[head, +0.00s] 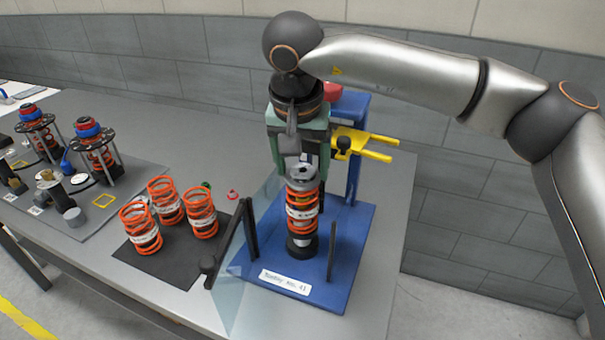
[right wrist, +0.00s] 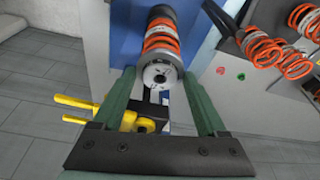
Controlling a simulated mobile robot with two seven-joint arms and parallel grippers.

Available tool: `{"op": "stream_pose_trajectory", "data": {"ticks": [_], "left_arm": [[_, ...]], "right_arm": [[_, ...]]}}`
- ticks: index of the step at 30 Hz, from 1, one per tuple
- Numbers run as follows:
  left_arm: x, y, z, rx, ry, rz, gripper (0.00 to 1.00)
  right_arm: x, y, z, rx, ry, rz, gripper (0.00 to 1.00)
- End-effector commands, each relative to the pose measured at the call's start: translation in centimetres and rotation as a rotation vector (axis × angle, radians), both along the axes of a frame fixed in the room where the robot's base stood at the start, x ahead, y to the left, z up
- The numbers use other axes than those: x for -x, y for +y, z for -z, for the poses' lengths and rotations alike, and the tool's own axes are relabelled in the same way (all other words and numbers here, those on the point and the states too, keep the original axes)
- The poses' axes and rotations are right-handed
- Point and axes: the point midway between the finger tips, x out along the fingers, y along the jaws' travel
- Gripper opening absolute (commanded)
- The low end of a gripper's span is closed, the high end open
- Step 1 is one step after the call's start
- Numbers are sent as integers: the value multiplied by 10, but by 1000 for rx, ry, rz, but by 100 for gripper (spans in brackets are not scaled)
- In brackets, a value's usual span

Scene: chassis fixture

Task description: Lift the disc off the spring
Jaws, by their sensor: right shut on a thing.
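The silver-grey disc (head: 302,172) sits on top of the upright orange spring (head: 302,205) in the blue fixture; the two appear to touch. My right gripper (head: 300,170) comes down from above with its green fingers on either side of the disc, shut on it. In the right wrist view the disc (right wrist: 160,76) lies between the fingertips (right wrist: 158,78), with the orange spring (right wrist: 161,38) beyond it. My left gripper is not in view.
The blue fixture (head: 345,255) has a yellow fork (head: 372,146) behind the spring and a clear guard (head: 240,265) at its left. Several loose orange springs (head: 170,200) stand on a black mat (head: 180,255). Further left, a grey tray (head: 95,225) holds assembled struts and parts.

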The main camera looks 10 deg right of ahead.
Motion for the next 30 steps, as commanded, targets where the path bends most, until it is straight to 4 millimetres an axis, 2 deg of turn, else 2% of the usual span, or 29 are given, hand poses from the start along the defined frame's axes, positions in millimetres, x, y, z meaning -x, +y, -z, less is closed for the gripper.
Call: {"op": "stream_pose_trajectory", "data": {"ticks": [10,16,20,24,30], "left_arm": [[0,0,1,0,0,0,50],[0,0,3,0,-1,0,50],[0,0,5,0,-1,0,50],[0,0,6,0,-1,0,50],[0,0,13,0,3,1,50]], "right_arm": [[0,0,-7,-1,-3,0,12],[-1,1,-34,-2,-4,1,12],[20,8,-59,0,-7,-5,12],[47,17,-93,-1,-8,-4,12],[94,32,-112,2,-4,-5,12]]}}
